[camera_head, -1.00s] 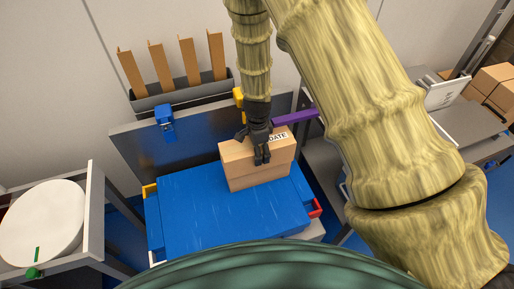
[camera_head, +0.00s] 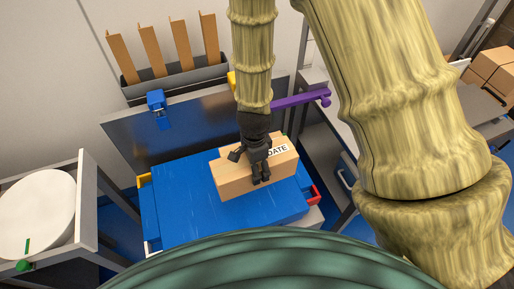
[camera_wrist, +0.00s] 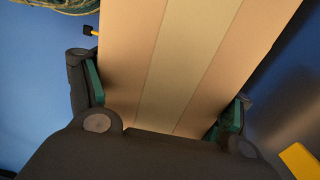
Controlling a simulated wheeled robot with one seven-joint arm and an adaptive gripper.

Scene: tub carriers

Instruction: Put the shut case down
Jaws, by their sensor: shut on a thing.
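The shut case is a light brown box (camera_head: 232,182) with a white label reading "DATE" in the head view. My gripper (camera_head: 259,172) is shut on it from above. In the wrist view the case (camera_wrist: 125,60) fills the middle, with a paler strip along it, between my two green-padded fingers (camera_wrist: 165,108). The case is over the blue surface (camera_head: 185,205). I cannot tell whether its underside touches that surface.
A raised grey panel (camera_head: 190,122) with a blue clip (camera_head: 156,101) stands behind. A purple bar (camera_head: 300,99) lies at the right. A rack with several brown slats (camera_head: 181,45) is at the back. The blue surface is clear left of the case.

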